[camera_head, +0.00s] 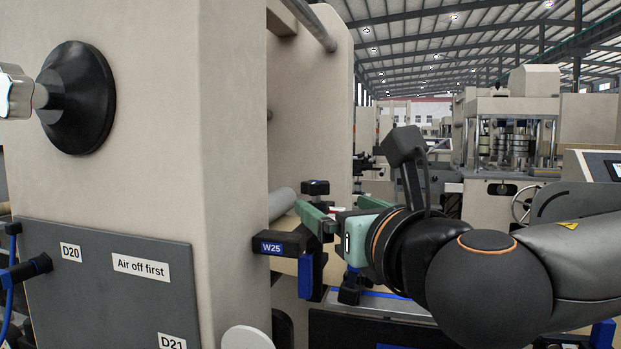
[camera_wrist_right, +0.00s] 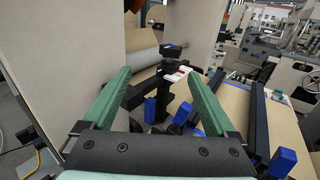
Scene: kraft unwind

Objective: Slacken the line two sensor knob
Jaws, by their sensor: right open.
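My right gripper (camera_head: 312,217) reaches in from the right in the head view, beside the web-guide bracket. In the right wrist view its two green fingers (camera_wrist_right: 158,73) are spread apart with nothing between their pads. A black knob (camera_head: 315,187) tops the sensor bracket near the fingertips; in the wrist view this knob (camera_wrist_right: 173,49) stands beyond and between them, apart from both. Below it is a small red-and-white label (camera_wrist_right: 178,74), too small to read. Blue-ended parts (camera_head: 305,275) hang lower on the bracket. Which knob belongs to line two I cannot tell. My left gripper is not in view.
A beige machine column (camera_head: 232,130) stands close left of the gripper. A grey panel (camera_head: 110,285) reads "Air off first". A black disc with a silver handle (camera_head: 78,98) sticks out at upper left. Brown web (camera_wrist_right: 235,108) lies at right.

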